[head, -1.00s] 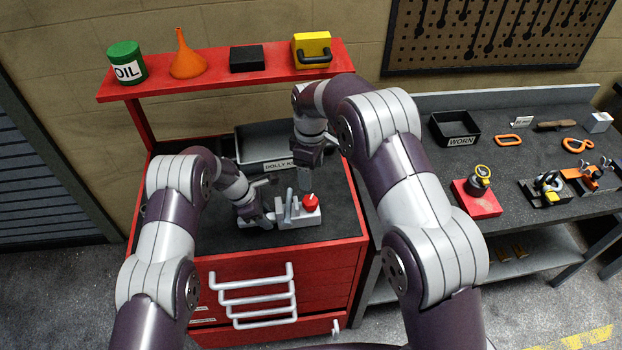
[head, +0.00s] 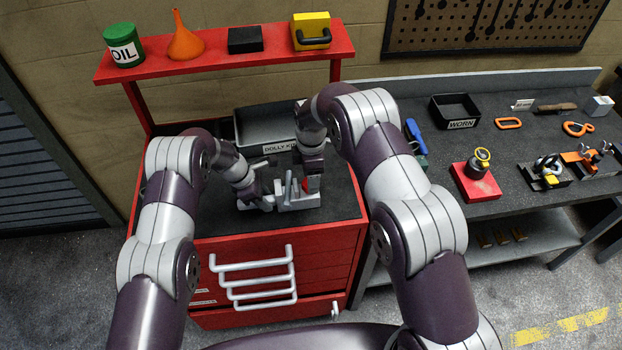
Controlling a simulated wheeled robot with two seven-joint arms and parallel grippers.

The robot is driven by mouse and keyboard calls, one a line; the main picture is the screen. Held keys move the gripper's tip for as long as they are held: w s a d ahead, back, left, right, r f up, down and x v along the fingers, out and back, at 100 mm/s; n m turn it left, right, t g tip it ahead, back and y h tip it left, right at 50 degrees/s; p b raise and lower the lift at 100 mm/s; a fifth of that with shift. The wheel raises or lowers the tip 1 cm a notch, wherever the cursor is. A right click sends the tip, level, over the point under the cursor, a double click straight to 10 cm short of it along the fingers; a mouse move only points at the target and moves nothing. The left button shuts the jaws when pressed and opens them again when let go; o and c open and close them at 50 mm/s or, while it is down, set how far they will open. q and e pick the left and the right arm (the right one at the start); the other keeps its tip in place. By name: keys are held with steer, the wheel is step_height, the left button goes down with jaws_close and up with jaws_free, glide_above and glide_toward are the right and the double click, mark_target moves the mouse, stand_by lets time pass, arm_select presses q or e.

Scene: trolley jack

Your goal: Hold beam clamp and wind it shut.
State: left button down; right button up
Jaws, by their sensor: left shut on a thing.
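The grey beam clamp (head: 298,203) lies on the dark top of the red tool cart, with upright grey parts at its middle. A red knob (head: 313,185) at its right end is mostly hidden by my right gripper. My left gripper (head: 265,203) is at the clamp's left end and shut on it. My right gripper (head: 311,177) points down from above onto the red knob. Its fingers are too small and covered to tell whether they are open or shut.
A grey tray (head: 250,133) labelled DOLLY K… stands behind the clamp. A red shelf (head: 220,65) with an oil can, funnel and boxes is above. The workbench at right holds a WORN bin (head: 456,112), a red block (head: 476,186) and several fittings.

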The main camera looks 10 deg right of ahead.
steer(key=shift+f, duration=1.5)
steer(key=c, duration=1.1)
steer(key=shift+o, duration=0.2)
steer(key=m, duration=0.4)
steer(key=shift+m, duration=0.4)
steer(key=shift+s+m, duration=0.15)
steer(key=shift+m, duration=1.95)
steer(key=o, duration=1.1)
steer(key=shift+c, duration=0.2)
